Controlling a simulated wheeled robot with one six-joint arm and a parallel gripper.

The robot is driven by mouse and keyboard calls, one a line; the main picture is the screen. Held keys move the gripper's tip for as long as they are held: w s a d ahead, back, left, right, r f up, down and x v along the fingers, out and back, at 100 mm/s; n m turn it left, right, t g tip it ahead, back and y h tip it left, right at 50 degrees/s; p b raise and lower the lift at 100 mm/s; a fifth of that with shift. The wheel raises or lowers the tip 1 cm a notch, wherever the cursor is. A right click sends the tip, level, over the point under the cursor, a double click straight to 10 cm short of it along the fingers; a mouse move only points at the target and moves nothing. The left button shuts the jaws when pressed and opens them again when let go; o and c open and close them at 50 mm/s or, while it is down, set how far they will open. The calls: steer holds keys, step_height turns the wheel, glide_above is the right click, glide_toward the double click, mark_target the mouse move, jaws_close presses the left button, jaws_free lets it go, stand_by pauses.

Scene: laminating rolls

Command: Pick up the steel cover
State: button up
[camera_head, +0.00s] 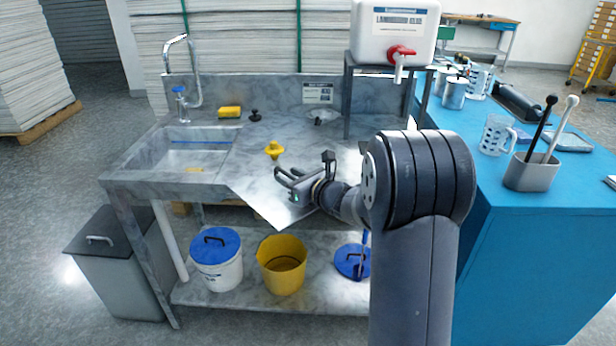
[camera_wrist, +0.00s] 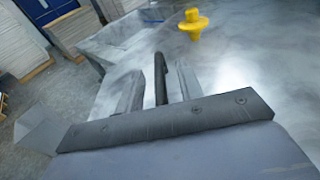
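The steel cover (camera_head: 254,199) appears as a bright, pale flat sheet near the counter's front edge, with one corner reaching past that edge. I cannot tell whether it touches the counter. My gripper (camera_head: 279,180) is over the sheet, with its fingers spread and pointing left. In the wrist view a dark upright bar (camera_wrist: 160,78) stands between the two grey fingers of my gripper (camera_wrist: 158,88), with gaps visible on both sides. The bar looks like a handle. My gripper and arm hide part of the sheet.
A yellow plug-shaped piece (camera_head: 274,150) stands on the counter just behind my gripper; it also shows in the wrist view (camera_wrist: 194,23). The sink (camera_head: 183,150) lies left. A white jug (camera_head: 393,32) stands on a rack at right. A yellow bucket (camera_head: 282,266) and white bucket (camera_head: 217,268) sit below.

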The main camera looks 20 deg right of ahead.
jaws_close()
steer(key=shift+r, duration=0.1)
stand_by(1.1)
